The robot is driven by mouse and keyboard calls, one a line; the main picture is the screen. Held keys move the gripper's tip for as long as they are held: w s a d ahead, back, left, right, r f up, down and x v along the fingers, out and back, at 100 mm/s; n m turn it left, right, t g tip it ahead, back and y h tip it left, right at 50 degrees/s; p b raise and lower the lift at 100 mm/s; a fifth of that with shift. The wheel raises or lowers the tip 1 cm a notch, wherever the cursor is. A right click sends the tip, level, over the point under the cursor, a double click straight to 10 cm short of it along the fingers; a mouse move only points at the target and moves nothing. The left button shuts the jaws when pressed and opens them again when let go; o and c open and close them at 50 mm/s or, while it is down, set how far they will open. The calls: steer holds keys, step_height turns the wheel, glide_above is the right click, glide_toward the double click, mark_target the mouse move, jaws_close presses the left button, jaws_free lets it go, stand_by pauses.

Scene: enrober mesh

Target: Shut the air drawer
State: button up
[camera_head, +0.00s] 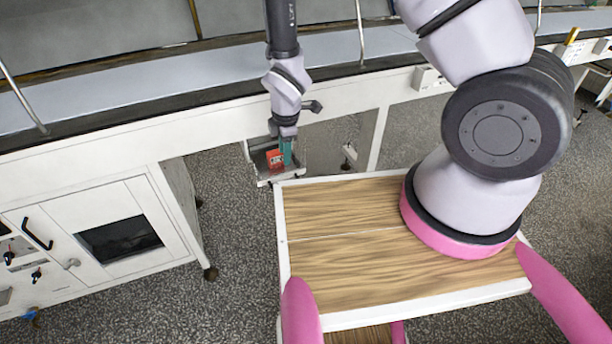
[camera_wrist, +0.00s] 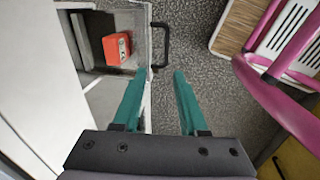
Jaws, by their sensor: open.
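The air drawer (camera_head: 263,180) sticks out from under the long white bench in the head view. A red box (camera_head: 274,159) lies inside it. In the wrist view the open drawer (camera_wrist: 146,100) shows at the left, with the red box (camera_wrist: 116,48) in it and a black handle (camera_wrist: 166,45) on its front. My gripper (camera_head: 287,152) is over the drawer's front end in the head view. In the wrist view my gripper (camera_wrist: 160,73) has its teal fingers apart with nothing held, and the tips appear near one end of the handle. I cannot tell whether they touch it.
The long white bench (camera_head: 330,115) runs across the back. A white cabinet (camera_head: 100,215) with a dark window stands at the left. The wood-topped deck in front is part of my base. Speckled floor (camera_head: 235,240) lies free between cabinet and base.

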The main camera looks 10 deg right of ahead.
step_height(320, 180, down, 12)
steer(key=w, duration=0.1)
steer(key=shift+d+f+n, duration=0.15)
steer(key=shift+f+n, duration=0.1)
steer(key=shift+n, duration=0.05)
steer(key=shift+w, duration=0.1)
jaws_close()
stand_by(1.4)
